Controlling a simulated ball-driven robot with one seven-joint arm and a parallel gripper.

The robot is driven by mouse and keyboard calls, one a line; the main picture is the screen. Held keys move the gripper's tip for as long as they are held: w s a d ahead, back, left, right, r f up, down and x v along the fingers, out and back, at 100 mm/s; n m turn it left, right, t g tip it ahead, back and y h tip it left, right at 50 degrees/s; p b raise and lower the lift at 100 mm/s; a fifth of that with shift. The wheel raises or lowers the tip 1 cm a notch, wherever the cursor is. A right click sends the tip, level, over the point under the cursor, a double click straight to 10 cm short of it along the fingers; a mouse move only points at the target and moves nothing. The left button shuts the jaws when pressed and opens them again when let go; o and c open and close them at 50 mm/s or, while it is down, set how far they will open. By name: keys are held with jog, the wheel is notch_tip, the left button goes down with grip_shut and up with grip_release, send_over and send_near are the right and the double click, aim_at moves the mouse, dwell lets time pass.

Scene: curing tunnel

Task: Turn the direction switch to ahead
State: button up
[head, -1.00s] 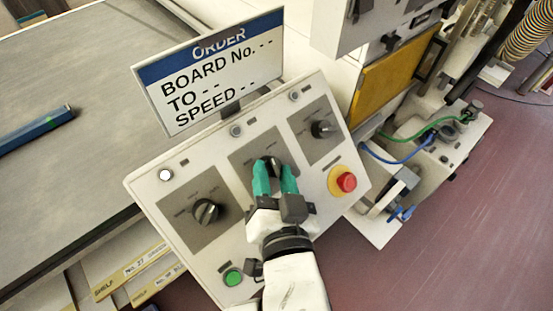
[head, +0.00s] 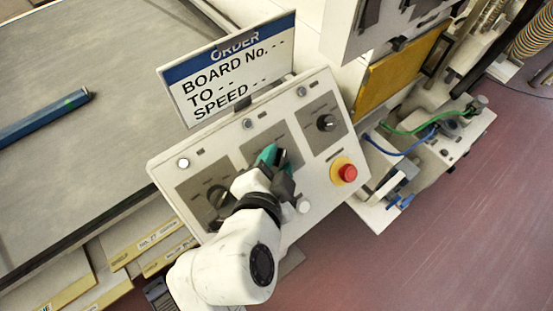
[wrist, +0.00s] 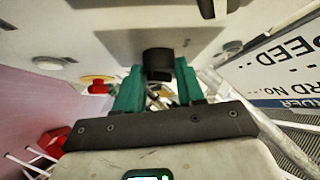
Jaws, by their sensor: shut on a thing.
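The sloped control panel (head: 300,215) carries three black rotary knobs on grey plates. My gripper (head: 274,157) has its teal fingers at the middle knob (head: 282,157). In the wrist view, this black knob (wrist: 158,60) sits between the fingertips of my gripper (wrist: 157,78), which is shut on it. The left knob (head: 218,196) is partly beside my wrist, and the right knob (head: 326,123) stands free. The lettering around the knobs is too small to read, so the middle knob's pointed position cannot be told.
An ORDER sign (head: 230,70) stands behind the panel, with blank board, destination and speed entries. A red stop button (head: 346,172) on a yellow base is right of my gripper. A grey belt (head: 110,130) with a blue bar (head: 45,116) lies at left.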

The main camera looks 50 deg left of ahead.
jog(key=shift+f, duration=0.1)
dwell(0.3)
jog(key=o, duration=1)
jog(key=b+v, duration=0.1)
jog(key=v, duration=1)
jog(key=shift+w+b, duration=0.1)
jog(key=shift+b, duration=0.3)
